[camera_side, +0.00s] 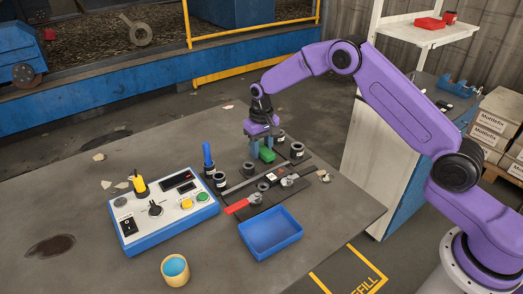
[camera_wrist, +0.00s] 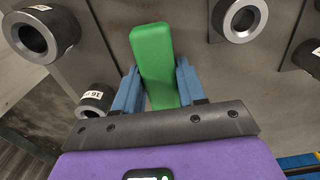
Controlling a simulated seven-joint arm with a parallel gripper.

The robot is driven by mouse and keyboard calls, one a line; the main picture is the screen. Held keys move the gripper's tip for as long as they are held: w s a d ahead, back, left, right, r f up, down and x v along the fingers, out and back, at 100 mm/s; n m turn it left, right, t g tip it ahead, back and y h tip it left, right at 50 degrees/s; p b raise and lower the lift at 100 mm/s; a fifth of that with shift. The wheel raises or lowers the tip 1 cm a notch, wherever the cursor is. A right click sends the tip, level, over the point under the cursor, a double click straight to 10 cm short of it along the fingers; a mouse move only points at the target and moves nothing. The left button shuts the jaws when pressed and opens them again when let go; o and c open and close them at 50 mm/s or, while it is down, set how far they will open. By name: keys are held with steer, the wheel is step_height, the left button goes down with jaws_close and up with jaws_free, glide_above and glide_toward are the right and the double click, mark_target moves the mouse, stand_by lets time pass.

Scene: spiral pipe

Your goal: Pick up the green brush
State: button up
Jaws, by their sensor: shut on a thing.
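The green brush (camera_wrist: 153,62) is a block-shaped green piece between the two blue fingers of my gripper (camera_wrist: 158,85) in the wrist view. My gripper is shut on it. In the side view the green brush (camera_side: 267,155) shows just below my gripper (camera_side: 259,143), over the far part of the table. The fingers hide part of the brush. I cannot tell for sure whether it touches the table.
Several dark pipe rings stand close by, such as one (camera_side: 297,150) at right. A blue tray (camera_side: 270,234), a red-handled tool (camera_side: 243,204), a control box (camera_side: 160,210) and a yellow cup (camera_side: 175,270) share the table.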

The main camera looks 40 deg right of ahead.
mark_target(261, 147)
steer(key=shift+r, duration=0.5)
step_height(261, 147, up, 2)
steer(key=shift+r, duration=0.1)
steer(key=s+r, duration=0.4)
steer(key=r, duration=0.1)
steer(key=shift+s+d+r, duration=0.2)
steer(key=shift+d, duration=0.1)
steer(key=s+d+r, duration=0.1)
steer(key=s+r, duration=0.3)
steer(key=s, duration=0.5)
steer(key=shift+s+d+r, duration=0.2)
steer(key=shift+s+d, duration=0.05)
